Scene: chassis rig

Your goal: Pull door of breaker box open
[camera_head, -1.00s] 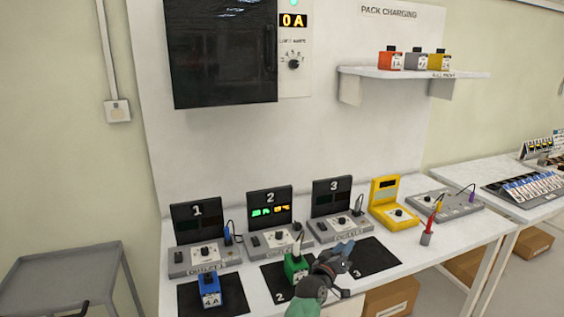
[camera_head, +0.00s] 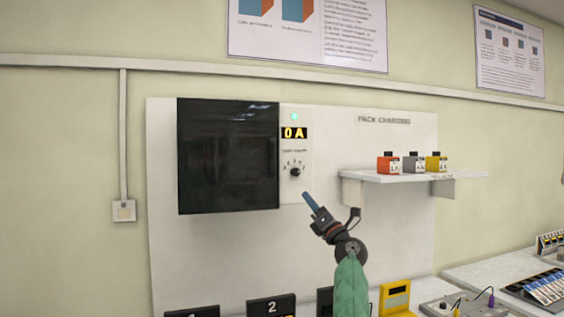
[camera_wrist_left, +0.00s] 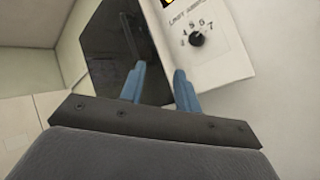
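The breaker box (camera_head: 228,155) is a black, glossy box on the white wall board, and its door looks shut. My left gripper (camera_head: 309,200) is raised to the lower right of the box, below the dial panel, apart from the door in the head view. In the left wrist view the two blue fingers (camera_wrist_left: 159,75) are spread with nothing between them. My right gripper is in neither view.
A panel (camera_head: 296,150) with a "0 A" display and dial adjoins the box's right side. A shelf (camera_head: 415,176) with three packs juts out at right. Charger units (camera_head: 271,306) stand below. Wall left of the board is clear apart from a conduit and switch (camera_head: 124,211).

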